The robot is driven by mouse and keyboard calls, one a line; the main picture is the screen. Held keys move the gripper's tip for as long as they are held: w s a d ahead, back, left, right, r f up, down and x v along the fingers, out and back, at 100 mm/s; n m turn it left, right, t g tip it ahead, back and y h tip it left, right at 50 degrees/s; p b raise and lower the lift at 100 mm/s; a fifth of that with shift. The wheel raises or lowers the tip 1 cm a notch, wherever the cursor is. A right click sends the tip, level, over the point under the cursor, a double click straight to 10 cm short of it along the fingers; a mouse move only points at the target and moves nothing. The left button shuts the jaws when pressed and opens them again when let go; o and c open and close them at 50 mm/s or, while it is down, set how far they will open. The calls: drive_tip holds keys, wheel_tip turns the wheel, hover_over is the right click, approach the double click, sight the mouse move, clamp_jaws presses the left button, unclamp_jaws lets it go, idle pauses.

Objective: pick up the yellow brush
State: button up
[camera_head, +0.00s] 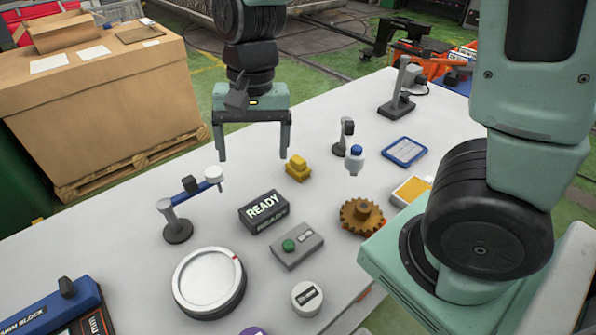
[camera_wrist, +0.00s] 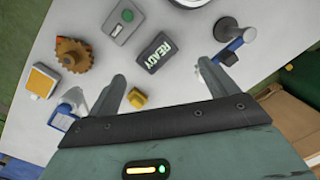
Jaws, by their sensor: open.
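The yellow brush (camera_head: 298,168) is a small, stepped yellow piece on the white table, just beyond the READY sign. In the wrist view the brush (camera_wrist: 137,98) shows close to the gripper's dark edge, between the two fingers and nearer the left one. My gripper (camera_head: 254,156) is open and empty, with its fingers pointing down above the table. In the head view it hangs to the left of the brush, apart from it. In the wrist view the fingers of my gripper (camera_wrist: 162,70) are spread wide.
The READY sign (camera_head: 263,212), a green-button box (camera_head: 297,246) and a brown gear (camera_head: 361,215) stand near the brush. A blue-armed stand (camera_head: 178,230) is at left, a round turntable (camera_head: 209,283) in front. Small posts (camera_head: 344,137) stand to the right. Table left of the brush is clear.

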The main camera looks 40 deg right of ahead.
drive_tip(key=w+d+f+m, duration=0.2)
drive_tip(key=w+d+m, duration=0.5)
drive_tip(key=d, duration=0.2)
drive_tip(key=m+h+b, duration=0.1)
drive_tip(key=m, duration=0.4)
hover_over(298, 159)
drive_tip(key=f, duration=0.1)
wheel_tip(298, 159, down, 17)
drive_tip(key=shift+r, duration=0.1)
drive_tip(key=c, duration=1.2)
drive_tip(key=shift+o, duration=0.2)
wheel_tip(298, 159, up, 10)
drive_tip(key=shift+r, duration=0.1)
